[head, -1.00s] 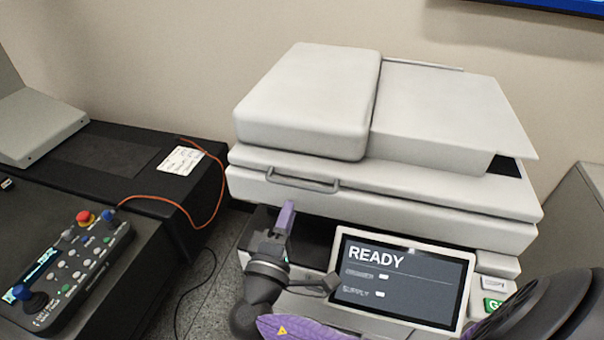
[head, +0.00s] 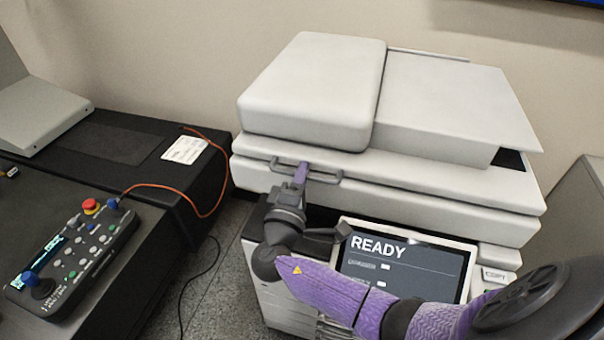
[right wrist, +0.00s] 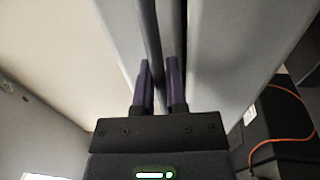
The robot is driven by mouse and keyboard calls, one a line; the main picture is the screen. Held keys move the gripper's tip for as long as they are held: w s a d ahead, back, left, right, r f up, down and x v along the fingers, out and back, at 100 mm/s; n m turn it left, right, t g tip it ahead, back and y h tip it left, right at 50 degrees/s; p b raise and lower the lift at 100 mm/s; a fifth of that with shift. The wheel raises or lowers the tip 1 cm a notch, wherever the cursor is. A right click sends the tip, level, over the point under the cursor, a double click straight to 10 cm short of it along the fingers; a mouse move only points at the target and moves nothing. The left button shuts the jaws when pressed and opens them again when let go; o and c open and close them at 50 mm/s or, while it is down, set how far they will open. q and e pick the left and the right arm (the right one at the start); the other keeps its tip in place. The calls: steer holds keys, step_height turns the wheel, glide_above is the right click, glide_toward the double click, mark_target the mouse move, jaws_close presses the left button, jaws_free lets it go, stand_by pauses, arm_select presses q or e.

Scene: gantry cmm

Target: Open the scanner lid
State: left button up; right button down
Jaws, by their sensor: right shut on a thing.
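The scanner lid (head: 310,100) is the large pale top of the copier, lying flat and closed on the scanner body (head: 450,215). A grey bar handle (head: 325,177) runs along the lid's front edge at its left part. My right gripper (head: 302,168) is at this handle, its purple fingers on either side of the bar. The right wrist view shows the two fingers (right wrist: 159,80) shut on the dark handle bar (right wrist: 152,40) between them. My left gripper is not in view.
A tilted screen (head: 405,262) reading READY sits below the lid, behind my right arm. A control box (head: 75,250) with knobs and a red button lies on the dark bench at left. An orange cable (head: 212,208) hangs from the bench. A wall stands behind the copier.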

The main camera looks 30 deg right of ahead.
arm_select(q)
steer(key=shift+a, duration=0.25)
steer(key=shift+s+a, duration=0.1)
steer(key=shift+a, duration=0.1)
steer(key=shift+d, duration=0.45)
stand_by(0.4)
